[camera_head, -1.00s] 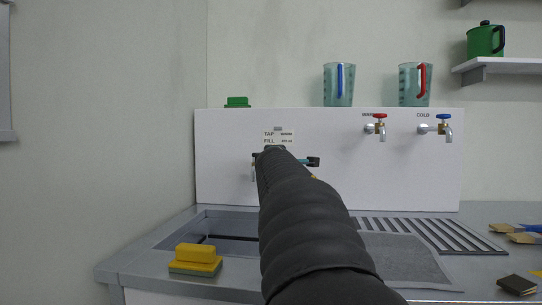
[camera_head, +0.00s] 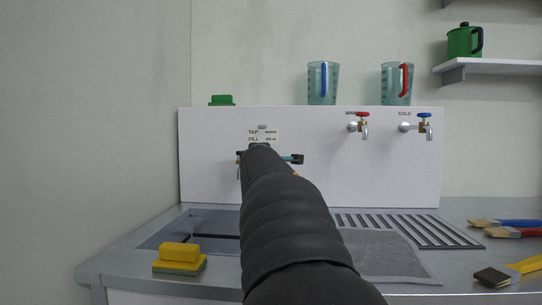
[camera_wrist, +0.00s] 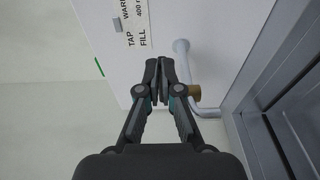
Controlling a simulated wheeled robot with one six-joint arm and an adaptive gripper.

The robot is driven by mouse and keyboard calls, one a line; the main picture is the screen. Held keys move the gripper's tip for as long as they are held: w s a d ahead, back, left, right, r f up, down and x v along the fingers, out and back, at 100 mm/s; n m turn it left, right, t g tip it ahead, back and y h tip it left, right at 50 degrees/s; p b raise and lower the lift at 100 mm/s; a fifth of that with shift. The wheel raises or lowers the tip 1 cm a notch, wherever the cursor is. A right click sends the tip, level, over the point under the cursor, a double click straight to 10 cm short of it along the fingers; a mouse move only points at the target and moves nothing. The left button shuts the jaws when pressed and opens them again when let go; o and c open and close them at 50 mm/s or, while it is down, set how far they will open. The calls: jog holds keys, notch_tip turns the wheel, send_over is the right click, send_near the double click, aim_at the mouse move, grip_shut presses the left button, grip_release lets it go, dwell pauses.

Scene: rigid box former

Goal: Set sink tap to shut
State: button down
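The sink tap is mostly hidden behind my arm in the head view; only a bit of its silver spout (camera_head: 238,173) shows left of the arm. In the wrist view the tap's bent silver pipe (camera_wrist: 183,62) and brass body (camera_wrist: 194,91) are just right of my fingers. Its handle is not visible. My gripper (camera_wrist: 163,70) is at the white panel (camera_head: 212,165), with its fingertips nearly together beside the tap. I see nothing held between them, and I cannot tell whether they touch the tap.
A label (camera_head: 264,134) reads TAP and FILL. To the right are a red-handled warm tap (camera_head: 362,122) and a blue-handled cold tap (camera_head: 424,122). Two jugs (camera_head: 323,84) stand above the panel. A yellow sponge (camera_head: 179,253) lies in front of the sink basin (camera_head: 160,237).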

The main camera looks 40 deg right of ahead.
jog(key=s+d+p, duration=0.2)
jog(key=s+p, duration=0.1)
jog(key=s, duration=0.8)
jog(key=shift+p, duration=0.4)
jog(key=shift+s, duration=0.15)
